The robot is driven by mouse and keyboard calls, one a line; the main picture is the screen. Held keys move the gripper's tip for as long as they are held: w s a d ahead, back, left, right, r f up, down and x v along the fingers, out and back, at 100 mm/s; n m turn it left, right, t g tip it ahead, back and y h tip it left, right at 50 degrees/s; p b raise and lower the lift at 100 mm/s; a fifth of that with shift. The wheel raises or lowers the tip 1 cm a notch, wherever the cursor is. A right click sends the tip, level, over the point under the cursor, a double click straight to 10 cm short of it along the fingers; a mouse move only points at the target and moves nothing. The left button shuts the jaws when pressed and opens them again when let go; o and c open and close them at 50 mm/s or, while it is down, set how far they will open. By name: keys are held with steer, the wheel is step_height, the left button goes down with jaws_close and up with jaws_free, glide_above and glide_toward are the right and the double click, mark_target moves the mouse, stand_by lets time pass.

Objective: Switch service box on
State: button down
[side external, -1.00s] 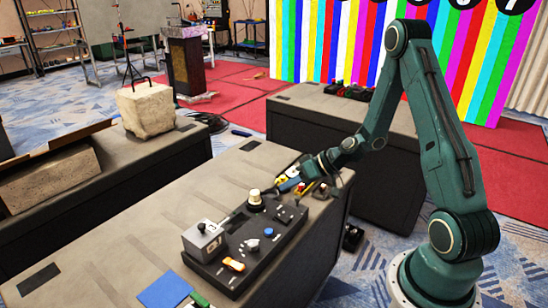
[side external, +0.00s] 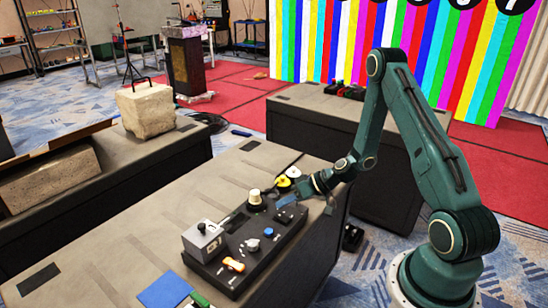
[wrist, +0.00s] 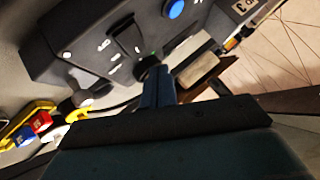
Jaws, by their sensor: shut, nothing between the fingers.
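A dark control box (side external: 222,270) lies on the near table in the side view. It carries a grey unit with a black knob (side external: 204,238), an orange switch (side external: 234,264), a blue button (side external: 269,232) and a cream knob (side external: 255,198). Which of these is the service box switch, I cannot tell. My gripper (side external: 283,201) is shut and empty at the box's far right end. In the wrist view my gripper (wrist: 157,82) points at the box edge, close to a small dark round knob (wrist: 147,64); contact is unclear. A black rocker switch (wrist: 125,38) and the blue button (wrist: 174,8) show beyond.
Yellow (side external: 283,181) and white (side external: 294,171) items lie behind the box. In the wrist view red (wrist: 40,121) and blue (wrist: 24,135) blocks sit at left. A blue sheet (side external: 164,290) lies at the front. The table's left part is mostly clear.

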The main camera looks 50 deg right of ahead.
mark_target(284, 216)
steer(key=shift+w+f, duration=0.15)
steer(key=shift+f, duration=0.7)
steer(key=shift+w+f, duration=0.1)
steer(key=shift+f, duration=0.7)
stand_by(2.4)
steer(key=shift+r, duration=0.15)
steer(key=shift+r, duration=0.65)
steer(key=shift+r, duration=0.1)
steer(key=shift+s+r, duration=0.2)
steer(key=shift+r, duration=0.6)
steer(key=shift+s+r, duration=0.15)
steer(key=shift+r, duration=0.65)
steer(key=shift+s+r, duration=0.2)
steer(key=shift+r, duration=0.6)
